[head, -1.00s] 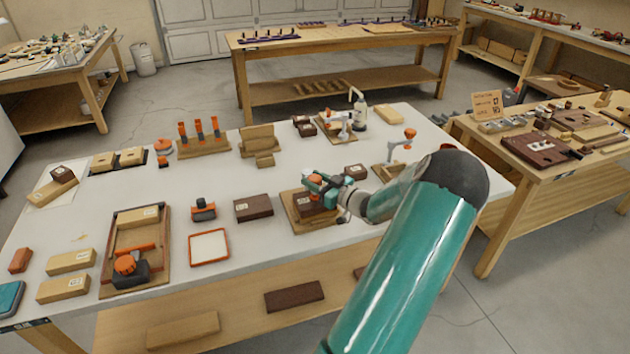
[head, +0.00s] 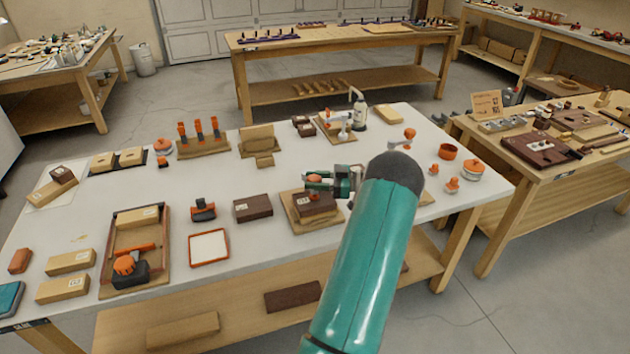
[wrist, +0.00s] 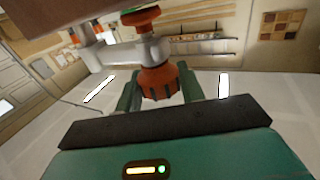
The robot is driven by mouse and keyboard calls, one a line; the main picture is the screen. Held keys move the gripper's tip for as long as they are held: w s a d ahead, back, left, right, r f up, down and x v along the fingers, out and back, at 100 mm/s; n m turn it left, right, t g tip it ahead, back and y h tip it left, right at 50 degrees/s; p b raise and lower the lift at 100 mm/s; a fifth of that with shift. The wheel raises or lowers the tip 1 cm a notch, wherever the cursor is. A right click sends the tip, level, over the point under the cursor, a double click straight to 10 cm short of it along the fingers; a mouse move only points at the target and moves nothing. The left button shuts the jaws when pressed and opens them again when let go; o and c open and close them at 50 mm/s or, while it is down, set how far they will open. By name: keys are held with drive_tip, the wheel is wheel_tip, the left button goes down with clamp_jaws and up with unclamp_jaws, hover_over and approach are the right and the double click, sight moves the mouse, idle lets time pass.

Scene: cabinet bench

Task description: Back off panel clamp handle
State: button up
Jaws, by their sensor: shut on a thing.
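The clamp's orange handle (wrist: 160,82) is between the two green fingers of my gripper (wrist: 160,92) in the wrist view. My gripper is shut on it. A grey metal clamp arm (wrist: 122,55) runs from the handle to the left, and another orange piece (wrist: 141,15) shows above. In the head view my gripper (head: 318,182) reaches in from the right, just above a dark brown block (head: 316,206) on a wooden board (head: 297,222). A little orange (head: 313,178) shows at the fingers. My arm and gripper hide most of the clamp there.
A dark block (head: 253,209) lies left of the board. A clamp stand with an orange top (head: 409,133) stands behind my arm, and orange knobs (head: 452,185) lie to the right. A white bottle (head: 360,115) stands at the back. Bare white tabletop lies between them.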

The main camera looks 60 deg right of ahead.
idle(0.3)
drive_tip(key=o, duration=1)
drive_tip(key=shift+w, duration=0.1)
drive_tip(key=shift+c, duration=0.2)
drive_tip(key=shift+s, duration=0.2)
drive_tip(key=v, duration=1.3)
drive_tip(key=shift+s, duration=0.3)
drive_tip(key=shift+d, duration=0.1)
